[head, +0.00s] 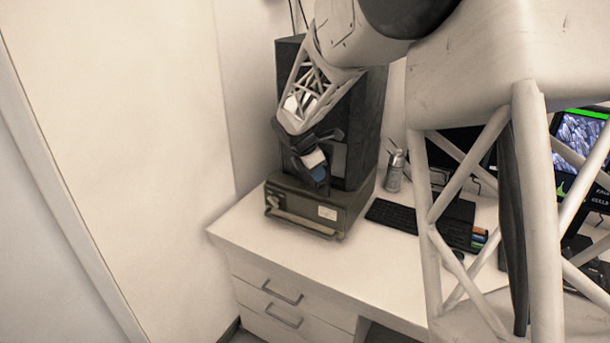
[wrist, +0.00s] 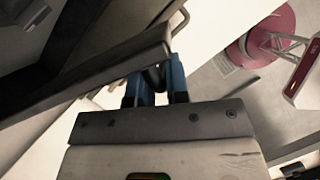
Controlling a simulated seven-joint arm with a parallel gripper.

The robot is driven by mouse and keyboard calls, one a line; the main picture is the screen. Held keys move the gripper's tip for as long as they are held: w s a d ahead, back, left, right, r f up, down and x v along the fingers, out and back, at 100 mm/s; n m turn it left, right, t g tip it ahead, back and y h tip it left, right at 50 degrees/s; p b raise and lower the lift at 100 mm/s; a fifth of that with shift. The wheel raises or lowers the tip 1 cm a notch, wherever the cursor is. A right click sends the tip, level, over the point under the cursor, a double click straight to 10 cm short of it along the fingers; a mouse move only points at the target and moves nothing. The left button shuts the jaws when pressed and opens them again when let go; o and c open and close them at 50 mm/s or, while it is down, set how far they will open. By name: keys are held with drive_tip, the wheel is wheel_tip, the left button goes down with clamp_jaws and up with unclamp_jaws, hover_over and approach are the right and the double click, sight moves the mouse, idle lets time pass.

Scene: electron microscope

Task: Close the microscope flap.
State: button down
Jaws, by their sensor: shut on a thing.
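The microscope is a tall dark cabinet (head: 367,130) on an olive-green base unit at the back left of the desk. My gripper (head: 319,178) is at the lower front of the cabinet, just above the base unit. In the wrist view a long dark panel (wrist: 95,80), which looks like the flap, reaches in from the left and ends at my fingers. The blue fingers of my gripper (wrist: 157,78) are closed on a dark part at this panel's edge. My arm and gripper hide much of the flap in the head view, so its angle cannot be told there.
The olive base unit (head: 330,213) has a bar handle along its front. A spray bottle (head: 394,171), a black keyboard (head: 394,215) and monitors stand to the right. The desk (head: 285,258) is clear in front. A plain wall is on the left.

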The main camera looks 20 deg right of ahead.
drive_tip(key=shift+d+f, duration=0.1)
drive_tip(key=shift+d, duration=0.9)
drive_tip(key=c, duration=1.4)
unclamp_jaws()
drive_tip(key=shift+c, duration=0.2)
drive_tip(key=shift+w, duration=0.1)
drive_tip(key=shift+a, duration=0.1)
drive_tip(key=shift+w+r, duration=0.1)
drive_tip(key=shift+r, duration=0.15)
drive_tip(key=shift+a+r, duration=0.15)
drive_tip(key=shift+r, duration=0.05)
drive_tip(key=v, duration=0.7)
